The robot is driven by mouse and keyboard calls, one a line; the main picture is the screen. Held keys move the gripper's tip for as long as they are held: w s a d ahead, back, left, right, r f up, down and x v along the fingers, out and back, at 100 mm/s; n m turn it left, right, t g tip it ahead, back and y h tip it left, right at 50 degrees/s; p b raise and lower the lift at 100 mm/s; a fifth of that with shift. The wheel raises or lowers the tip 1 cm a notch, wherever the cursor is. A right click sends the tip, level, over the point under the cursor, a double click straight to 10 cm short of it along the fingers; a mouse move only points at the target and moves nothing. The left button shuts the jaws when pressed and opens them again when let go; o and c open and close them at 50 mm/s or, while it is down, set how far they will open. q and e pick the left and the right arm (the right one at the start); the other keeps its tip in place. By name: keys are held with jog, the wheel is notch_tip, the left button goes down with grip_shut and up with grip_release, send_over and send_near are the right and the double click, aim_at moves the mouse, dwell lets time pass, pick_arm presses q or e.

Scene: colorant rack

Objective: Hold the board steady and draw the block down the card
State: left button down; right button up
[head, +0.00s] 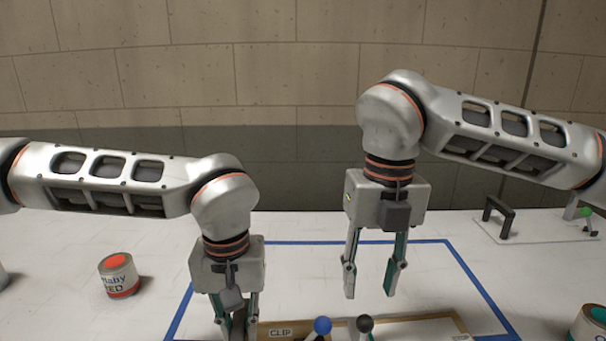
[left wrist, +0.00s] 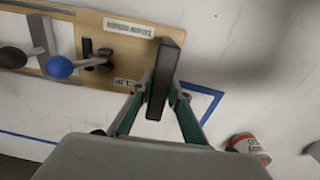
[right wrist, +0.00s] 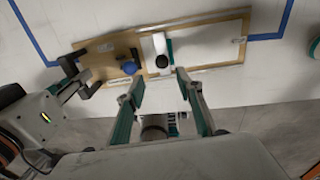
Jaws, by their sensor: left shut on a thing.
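The wooden board (right wrist: 110,50) lies on the white table inside a blue tape outline. My left gripper (left wrist: 162,84) is shut on a dark upright handle (left wrist: 166,75) at the board's left end. The board carries a pale card (right wrist: 208,48). A pale block with a dark knob (right wrist: 158,43) sits at the card's left end. A clip with a blue ball (head: 323,325) stands just left of the dark knob (head: 365,323). My right gripper (head: 369,286) is open and empty above the board, apart from the block. The board's near part is cut off in the head view.
A red colorant can (head: 118,276) stands to the left, and a green-topped can (head: 590,325) at the right edge. A plate with a dark handle (head: 498,215) lies at the back right.

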aim_at(367, 317)
jog(key=shift+d+f, duration=0.1)
jog(key=shift+f, duration=5.2)
jog(key=shift+c, duration=0.3)
grip_shut()
jog(key=shift+d, duration=0.1)
jog(key=shift+w+d+r, duration=0.1)
jog(key=shift+w+d, duration=0.05)
jog(key=shift+d, duration=0.9)
